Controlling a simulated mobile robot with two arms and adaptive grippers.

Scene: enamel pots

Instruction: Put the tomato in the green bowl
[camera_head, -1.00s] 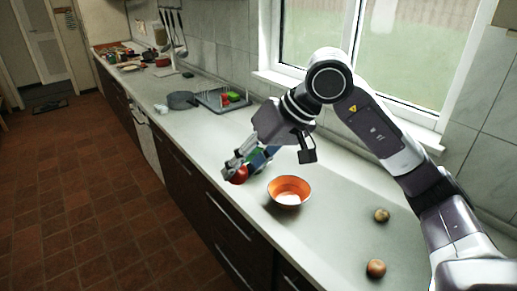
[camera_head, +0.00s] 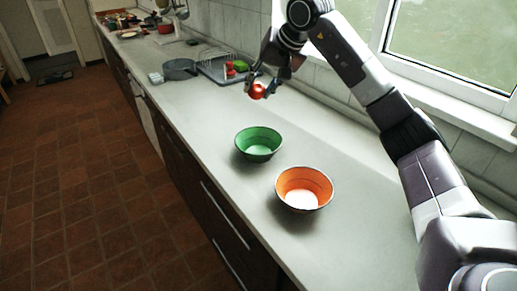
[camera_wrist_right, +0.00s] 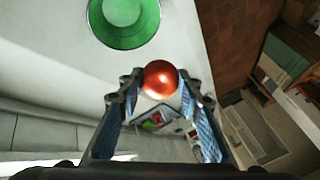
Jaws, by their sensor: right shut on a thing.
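The tomato (camera_head: 258,91) is round, red and glossy. My right gripper (camera_head: 260,82) is shut on it and holds it above the counter, behind the green bowl. In the right wrist view the tomato (camera_wrist_right: 160,79) sits between the two fingertips of the gripper (camera_wrist_right: 159,88). The green bowl (camera_head: 259,143) stands upright on the counter and looks empty; it also shows at the top of the right wrist view (camera_wrist_right: 124,18). My left gripper is not in view.
An orange bowl (camera_head: 304,188) stands on the counter (camera_head: 200,128), close in front of the green bowl. A dish rack (camera_head: 222,68) and a grey pot (camera_head: 180,69) stand farther back. A window (camera_head: 455,50) is at the right. The counter left of the bowls is clear.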

